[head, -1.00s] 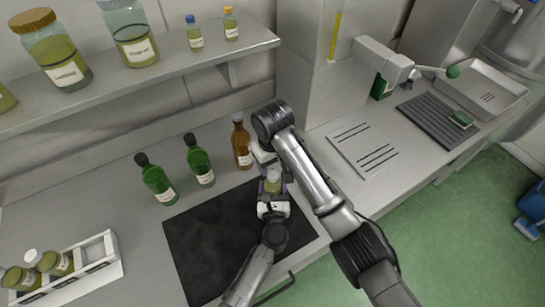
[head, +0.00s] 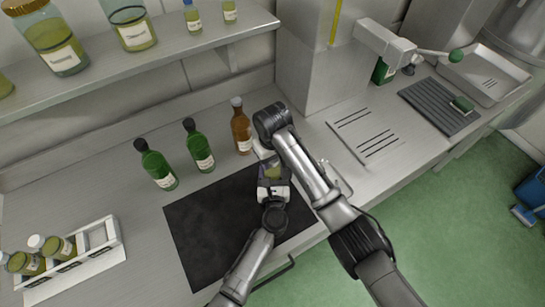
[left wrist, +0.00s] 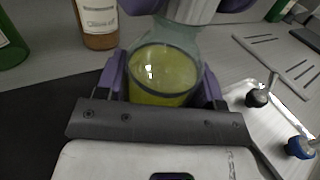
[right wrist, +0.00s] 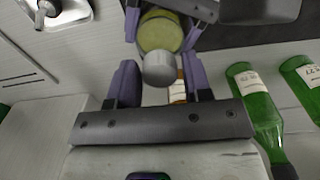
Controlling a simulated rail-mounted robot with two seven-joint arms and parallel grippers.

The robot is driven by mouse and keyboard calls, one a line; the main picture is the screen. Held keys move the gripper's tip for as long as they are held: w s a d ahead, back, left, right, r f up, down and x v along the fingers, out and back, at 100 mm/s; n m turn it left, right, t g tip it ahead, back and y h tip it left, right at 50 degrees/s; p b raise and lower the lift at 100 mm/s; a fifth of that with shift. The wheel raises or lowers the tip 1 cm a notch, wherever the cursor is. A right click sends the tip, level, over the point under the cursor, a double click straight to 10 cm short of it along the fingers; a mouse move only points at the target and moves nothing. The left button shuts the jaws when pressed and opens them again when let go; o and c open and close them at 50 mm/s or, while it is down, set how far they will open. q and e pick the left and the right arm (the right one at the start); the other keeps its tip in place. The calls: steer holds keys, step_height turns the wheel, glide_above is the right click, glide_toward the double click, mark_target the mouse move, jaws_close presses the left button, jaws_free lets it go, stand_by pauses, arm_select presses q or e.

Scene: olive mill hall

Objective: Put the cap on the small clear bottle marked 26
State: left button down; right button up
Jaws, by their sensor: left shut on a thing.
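The small clear bottle (head: 273,172) holds yellow-green oil and stands upright in my left gripper (head: 273,181). The bottle fills the middle of the left wrist view (left wrist: 165,75), between the purple fingers; no number shows. A pale grey cap (right wrist: 159,68) is at the bottle's mouth, in line with it; it also shows at the top of the left wrist view (left wrist: 192,9). My right gripper (head: 266,157) is above the bottle. Its fingers stand on both sides of the cap, with a narrow gap in the right wrist view. I cannot tell whether the cap is fully seated.
Two green bottles (head: 198,146) and a brown bottle (head: 241,128) stand behind the dark mat (head: 210,230). A white rack (head: 98,250) with small bottles is at left. A shelf (head: 170,50) with jars runs above. A slotted plate (head: 365,140) lies at right.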

steer(key=c, duration=0.7)
steer(key=o, duration=1.1)
step_height(320, 180, up, 12)
arm_select(q)
steer(key=shift+c, duration=0.8)
jaws_free()
steer(key=s, duration=1.4)
steer(key=shift+d, duration=0.2)
